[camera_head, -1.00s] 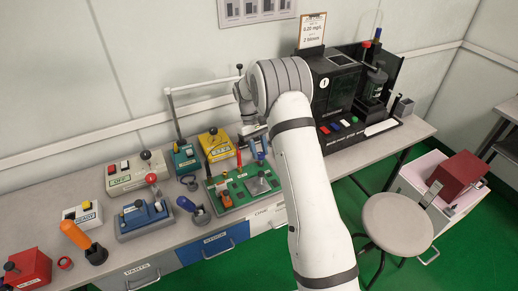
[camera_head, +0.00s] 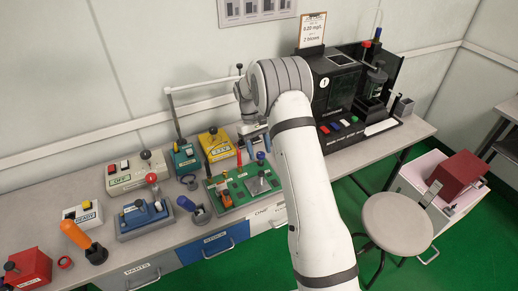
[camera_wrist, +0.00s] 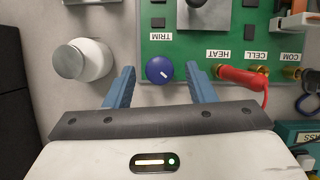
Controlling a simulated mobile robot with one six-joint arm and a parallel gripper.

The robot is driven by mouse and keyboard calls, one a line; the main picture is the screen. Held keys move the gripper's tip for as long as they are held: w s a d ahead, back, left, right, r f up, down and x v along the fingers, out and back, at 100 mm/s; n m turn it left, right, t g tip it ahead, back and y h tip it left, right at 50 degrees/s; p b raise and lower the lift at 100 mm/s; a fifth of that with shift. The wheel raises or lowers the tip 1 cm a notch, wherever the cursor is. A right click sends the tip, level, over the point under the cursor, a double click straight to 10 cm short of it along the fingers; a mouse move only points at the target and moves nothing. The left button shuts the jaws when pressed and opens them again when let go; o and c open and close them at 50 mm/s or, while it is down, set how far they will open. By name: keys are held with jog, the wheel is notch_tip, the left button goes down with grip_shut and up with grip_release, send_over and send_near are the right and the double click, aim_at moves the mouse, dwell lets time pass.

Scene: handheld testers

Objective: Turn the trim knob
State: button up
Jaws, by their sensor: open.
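The trim knob (camera_wrist: 159,70) is round and blue with a short white mark pointing to the lower right in the wrist view. It sits on the edge of the green board (camera_wrist: 188,45), near the TRIM label. My gripper (camera_wrist: 161,72) is open and empty, with one blue finger on each side of the knob in the wrist view. Gaps show between the knob and both fingers; their height relative to it is hard to tell. In the head view my gripper (camera_head: 256,138) is over the bench by the board's far edge, partly hidden by my arm.
A white cylinder with a grey end (camera_wrist: 82,60) stands left of the left finger. Several control boxes, including a blue one (camera_head: 145,218), crowd the bench to the left; a black instrument (camera_head: 337,85) stands right.

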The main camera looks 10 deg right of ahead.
jog(key=shift+r, duration=0.1)
jog(key=v, duration=0.7)
jog(key=shift+r, duration=0.25)
jog(key=shift+w+r, duration=0.1)
jog(key=s+d+r+m+t+y, duration=0.1)
jog(key=s+r+m+t, duration=0.15)
jog(key=s+r, duration=1.2)
jog(key=s+f+t, duration=0.1)
jog(key=s+t, duration=0.1)
jog(key=s, duration=0.8)
jog(key=s+f+m+t, duration=0.1)
jog(key=s+t, duration=0.1)
jog(key=s, duration=0.8)
jog(key=shift+s+d+f+y, duration=0.2)
jog(key=shift+s+f+y, duration=0.1)
jog(key=shift+s, duration=0.1)
jog(key=shift+m, duration=0.25)
jog(key=shift+c, duration=0.2)
